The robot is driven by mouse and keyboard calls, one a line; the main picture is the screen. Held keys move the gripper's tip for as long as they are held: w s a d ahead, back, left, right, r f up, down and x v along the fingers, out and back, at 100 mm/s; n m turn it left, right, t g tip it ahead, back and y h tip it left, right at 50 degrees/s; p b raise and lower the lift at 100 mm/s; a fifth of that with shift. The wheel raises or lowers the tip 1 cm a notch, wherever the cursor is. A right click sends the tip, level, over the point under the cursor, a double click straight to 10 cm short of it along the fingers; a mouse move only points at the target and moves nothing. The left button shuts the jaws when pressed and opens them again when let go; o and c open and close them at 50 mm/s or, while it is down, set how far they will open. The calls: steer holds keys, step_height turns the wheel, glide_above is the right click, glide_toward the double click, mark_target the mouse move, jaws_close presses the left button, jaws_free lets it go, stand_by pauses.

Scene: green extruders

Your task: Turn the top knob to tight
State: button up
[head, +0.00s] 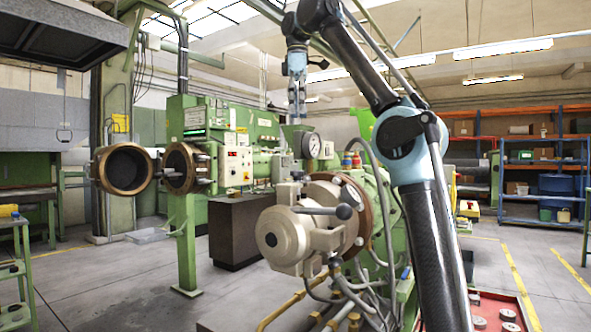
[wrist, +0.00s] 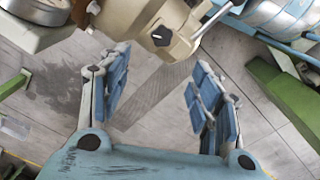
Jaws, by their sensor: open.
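My gripper (head: 297,112) hangs high on my raised arm in the head view, pointing down, above and apart from the beige machine head (head: 300,232). In the wrist view my gripper (wrist: 160,65) is open, its two blue-padded fingers wide apart with only floor seen between them. The beige housing (wrist: 140,18) lies beyond the fingertips, and a small dark knob (wrist: 160,37) shows on its face.
A green machine with an open round door (head: 125,169) is at the left. Hoses run below the head. The floor (head: 120,290) at front left is clear.

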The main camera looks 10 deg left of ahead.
mark_target(297, 175)
steer(key=shift+f, duration=8.7)
